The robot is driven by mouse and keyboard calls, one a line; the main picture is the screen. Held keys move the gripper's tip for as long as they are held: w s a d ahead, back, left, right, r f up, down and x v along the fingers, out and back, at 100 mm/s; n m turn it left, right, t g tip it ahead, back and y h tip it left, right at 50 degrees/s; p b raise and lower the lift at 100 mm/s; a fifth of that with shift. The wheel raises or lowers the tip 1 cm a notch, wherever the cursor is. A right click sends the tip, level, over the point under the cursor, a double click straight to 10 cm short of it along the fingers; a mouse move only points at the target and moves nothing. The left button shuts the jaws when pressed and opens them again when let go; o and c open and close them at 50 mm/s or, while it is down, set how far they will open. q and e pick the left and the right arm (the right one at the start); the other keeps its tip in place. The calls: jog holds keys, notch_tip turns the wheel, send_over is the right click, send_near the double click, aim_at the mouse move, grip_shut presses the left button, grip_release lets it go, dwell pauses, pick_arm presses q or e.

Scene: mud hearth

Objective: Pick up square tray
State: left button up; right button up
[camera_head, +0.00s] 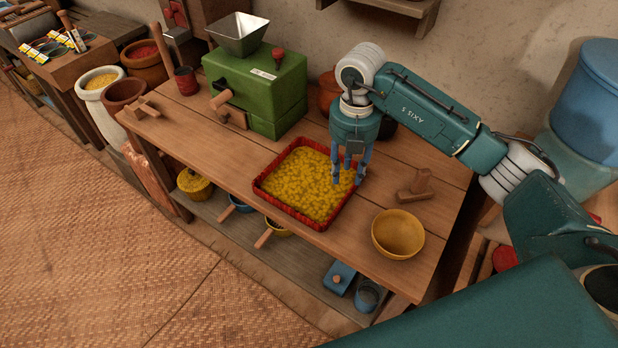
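The square tray (261,188) has a red rim and is full of small yellow pieces. It lies flat near the front edge of the wooden table, left of the yellow bowl. My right gripper (347,180) points down over the tray's right side, near its back right corner. Its blue fingers are spread apart, with nothing seen held between them. They overlap the rim in the picture, and I cannot tell whether they touch it. My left gripper is not in view.
On the wooden table (330,245), a green machine (270,85) with a metal hopper stands behind the tray. A yellow bowl (398,235) and a small wooden block tool (415,187) are to the right. Pots partly hide behind my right arm. Table space left of the tray is clear.

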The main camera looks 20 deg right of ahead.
notch_tip(320, 180, down, 4)
jog(key=shift+r, duration=0.25)
notch_tip(320, 180, down, 5)
jog(key=shift+s+d+r+p, duration=0.1)
jog(key=shift+s+d+p, duration=0.05)
jog(key=shift+p, duration=0.85)
jog(key=shift+f, duration=0.3)
grip_shut()
